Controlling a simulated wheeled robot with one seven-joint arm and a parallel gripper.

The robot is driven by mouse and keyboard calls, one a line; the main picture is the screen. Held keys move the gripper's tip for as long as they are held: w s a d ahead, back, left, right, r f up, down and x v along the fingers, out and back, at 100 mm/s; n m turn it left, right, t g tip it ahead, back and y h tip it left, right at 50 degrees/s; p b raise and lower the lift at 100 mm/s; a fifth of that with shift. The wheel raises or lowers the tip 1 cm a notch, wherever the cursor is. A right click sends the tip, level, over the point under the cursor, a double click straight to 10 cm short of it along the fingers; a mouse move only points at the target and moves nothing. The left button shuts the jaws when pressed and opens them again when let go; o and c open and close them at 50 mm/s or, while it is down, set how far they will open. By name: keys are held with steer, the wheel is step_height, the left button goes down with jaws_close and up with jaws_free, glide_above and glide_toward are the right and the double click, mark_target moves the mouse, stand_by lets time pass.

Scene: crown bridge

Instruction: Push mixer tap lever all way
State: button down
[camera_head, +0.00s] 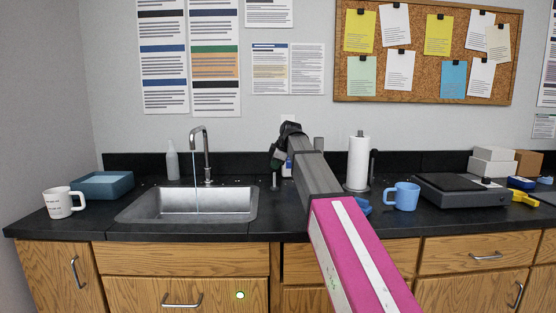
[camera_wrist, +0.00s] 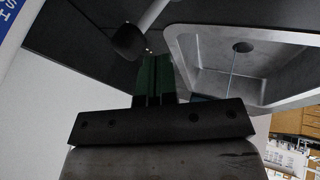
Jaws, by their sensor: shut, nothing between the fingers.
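The metal mixer tap (camera_head: 207,155) stands upright behind the sink, its curved spout over the basin. A thin stream of water (camera_head: 196,190) falls from it. I cannot clearly pick out its lever in the head view. My gripper (camera_head: 276,160) is to the right of the tap, above the back of the counter, with a clear sideways gap to the tap. In the wrist view my gripper (camera_wrist: 153,66) shows dark green fingers, shut and empty. A grey rod with a dark rounded end (camera_wrist: 128,42) is close to the fingertips there; I cannot tell whether it is the lever.
The steel sink (camera_head: 235,204) is left of my arm and also fills the right of the wrist view (camera_wrist: 196,60). A soap bottle (camera_head: 172,162), blue tub (camera_head: 102,184) and white mug (camera_head: 60,204) stand left. A paper roll (camera_head: 358,162) and blue mug (camera_head: 404,196) stand right.

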mark_target(275, 171)
steer(key=shift+w+f, duration=0.2)
steer(key=shift+w, duration=0.35)
steer(key=shift+w+f, duration=0.15)
steer(key=shift+w, duration=0.35)
steer(key=shift+w, duration=0.8)
steer(key=shift+s, duration=0.1)
